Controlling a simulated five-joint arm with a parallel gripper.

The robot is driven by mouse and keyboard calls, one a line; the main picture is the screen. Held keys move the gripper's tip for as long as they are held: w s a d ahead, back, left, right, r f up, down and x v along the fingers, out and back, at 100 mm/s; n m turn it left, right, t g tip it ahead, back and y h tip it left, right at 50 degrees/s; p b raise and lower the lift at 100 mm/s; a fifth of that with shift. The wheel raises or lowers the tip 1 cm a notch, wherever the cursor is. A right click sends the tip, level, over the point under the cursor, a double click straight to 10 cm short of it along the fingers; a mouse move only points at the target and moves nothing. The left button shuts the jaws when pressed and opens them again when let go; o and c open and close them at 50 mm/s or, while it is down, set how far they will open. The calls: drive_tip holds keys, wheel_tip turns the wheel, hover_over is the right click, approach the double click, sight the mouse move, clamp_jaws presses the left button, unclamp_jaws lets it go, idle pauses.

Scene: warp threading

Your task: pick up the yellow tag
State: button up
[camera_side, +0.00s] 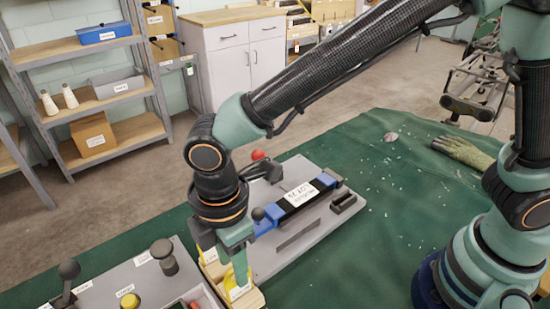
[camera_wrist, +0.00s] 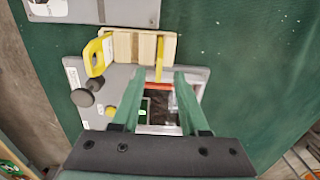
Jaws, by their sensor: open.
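A wooden rack (camera_wrist: 137,47) stands in the upper middle of the wrist view, with yellow pieces on it. At its left end is a broad yellow tag (camera_wrist: 98,57) with a pale face. A narrow yellow strip (camera_wrist: 159,60) shows near its right end; I cannot tell if it is a second tag seen edge-on. My gripper (camera_wrist: 159,78) is open, its two green fingers apart with the strip just beyond and between their tips. In the side view my gripper (camera_side: 226,262) is at the wooden rack (camera_side: 256,299), partly hiding a yellow tag (camera_side: 239,291).
A grey panel (camera_side: 129,280) with dark knobs, a yellow button (camera_side: 130,301) and an open bin lies left of the rack. A grey board (camera_side: 290,252) carries a blue-ended black bar with a label. A glove (camera_side: 465,152) lies on the green cloth (camera_side: 400,205), which is mostly clear.

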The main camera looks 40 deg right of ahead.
drive_tip(key=shift+w+d+f, duration=0.1)
drive_tip(key=shift+f, duration=2.85)
clamp_jaws()
